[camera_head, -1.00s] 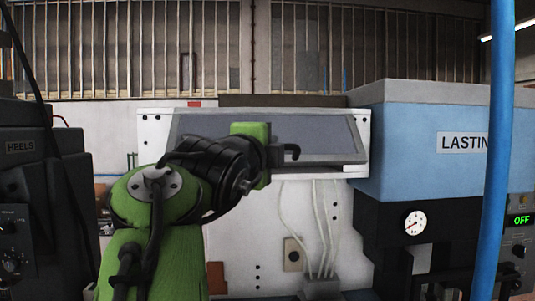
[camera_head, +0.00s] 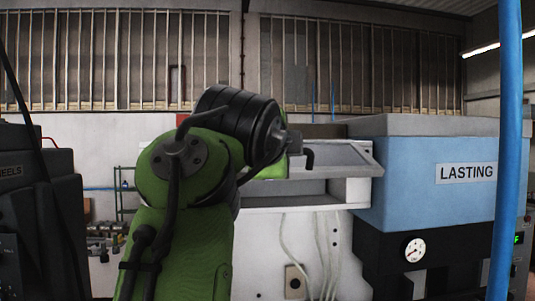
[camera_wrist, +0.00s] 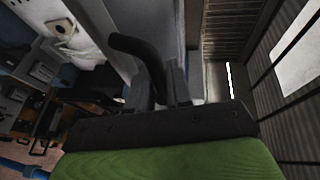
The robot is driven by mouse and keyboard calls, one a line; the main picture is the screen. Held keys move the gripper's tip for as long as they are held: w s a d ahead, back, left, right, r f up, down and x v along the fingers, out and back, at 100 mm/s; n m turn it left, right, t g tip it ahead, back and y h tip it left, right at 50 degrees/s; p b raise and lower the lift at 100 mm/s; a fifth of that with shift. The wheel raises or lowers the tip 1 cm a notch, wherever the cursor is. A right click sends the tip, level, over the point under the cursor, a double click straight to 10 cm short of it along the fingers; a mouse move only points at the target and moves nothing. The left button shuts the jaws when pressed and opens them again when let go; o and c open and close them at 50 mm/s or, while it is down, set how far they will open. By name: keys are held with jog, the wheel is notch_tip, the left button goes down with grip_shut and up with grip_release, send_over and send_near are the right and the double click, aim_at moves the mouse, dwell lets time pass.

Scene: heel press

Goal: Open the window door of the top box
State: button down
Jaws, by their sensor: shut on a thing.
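The top box (camera_head: 350,194) is white and sits in the middle of the head view. Its grey window door (camera_head: 345,157) is tilted up and outward, and a dark gap shows below it. My gripper (camera_head: 293,142) is at the door's front edge, partly hidden by my green and black arm. The left part of the door is hidden behind my arm.
A blue LASTING machine (camera_head: 420,185) stands close on the right, with a blue vertical pipe (camera_head: 507,150) in front. A dark HEELS machine (camera_head: 35,200) stands on the left. Pale cables (camera_head: 305,250) hang below the box.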

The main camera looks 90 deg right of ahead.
jog(key=shift+f, duration=0.1)
dwell(0.3)
jog(key=c, duration=1.3)
grip_release()
jog(key=shift+o, duration=0.9)
jog(key=shift+w+d, duration=0.1)
jog(key=shift+d, duration=0.1)
jog(key=b+v, duration=0.1)
jog(key=v, duration=1.4)
jog(key=shift+a+r+b, duration=0.25)
jog(key=shift+a+b, duration=0.05)
jog(key=shift+a, duration=0.05)
jog(key=shift+c, duration=0.3)
